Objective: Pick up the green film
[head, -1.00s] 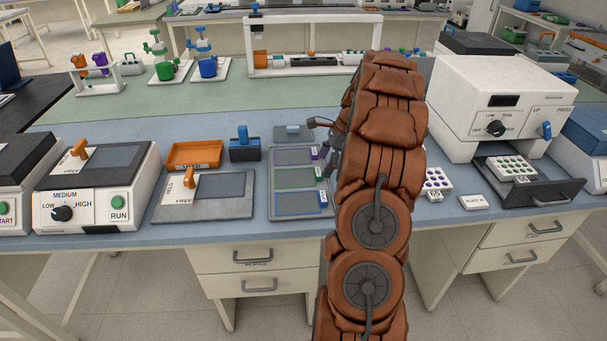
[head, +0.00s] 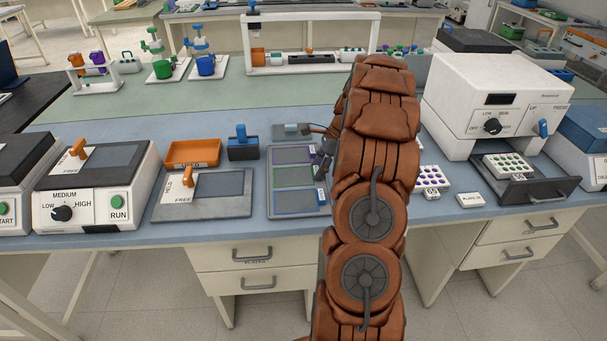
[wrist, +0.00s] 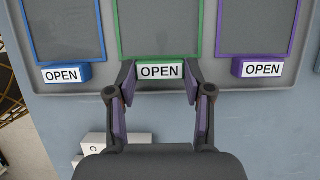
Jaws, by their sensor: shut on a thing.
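The green film (head: 293,175) is the middle one of three framed sheets on a grey tray (head: 270,206). In the wrist view the green film (wrist: 160,28) has a green tab with a white OPEN label (wrist: 160,71) at its near edge. My gripper (wrist: 160,82) has its two fingers on either side of this tab and is shut on it. The film appears to lie flat in the tray. In the head view my arm hides most of the gripper and the green tab.
The blue film (wrist: 62,30) and purple film (wrist: 257,25) flank the green one, each with its own OPEN tab. A white well plate (head: 432,180) and a white machine (head: 495,95) stand right of my arm. An orange tray (head: 193,153) lies to the left.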

